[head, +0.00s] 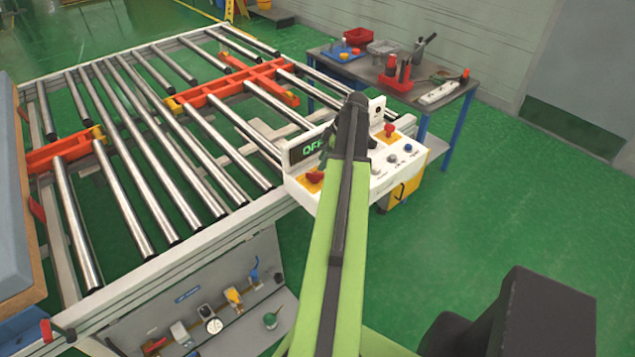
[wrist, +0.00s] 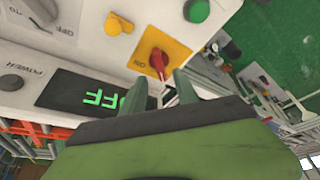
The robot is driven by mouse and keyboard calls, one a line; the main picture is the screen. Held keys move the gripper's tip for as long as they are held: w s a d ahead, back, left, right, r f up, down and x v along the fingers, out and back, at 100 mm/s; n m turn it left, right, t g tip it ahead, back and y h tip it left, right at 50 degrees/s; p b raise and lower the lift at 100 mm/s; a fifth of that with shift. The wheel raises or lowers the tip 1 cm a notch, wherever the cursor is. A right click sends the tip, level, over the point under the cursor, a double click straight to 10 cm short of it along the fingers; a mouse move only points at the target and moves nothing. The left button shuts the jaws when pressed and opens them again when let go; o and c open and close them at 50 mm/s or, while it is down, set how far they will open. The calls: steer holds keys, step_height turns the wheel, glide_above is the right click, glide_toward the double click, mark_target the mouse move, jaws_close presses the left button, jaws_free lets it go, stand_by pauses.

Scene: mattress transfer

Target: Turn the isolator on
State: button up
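My arm hides the middle of the panel in the head view.
The white control panel (head: 385,183) carries other knobs and buttons, including a red button (head: 389,130) on an orange plate. A roller conveyor (head: 150,150) stands left. A tool table (head: 400,90) is behind. Green floor (head: 520,200) is free at the right.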

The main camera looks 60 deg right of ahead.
mark_target(316, 173)
steer(key=b+x, duration=0.4)
steer(key=x, duration=0.2)
steer(key=shift+w+a+f, duration=0.1)
steer(key=shift+f, duration=0.2)
steer(key=shift+r, duration=0.1)
jaws_close()
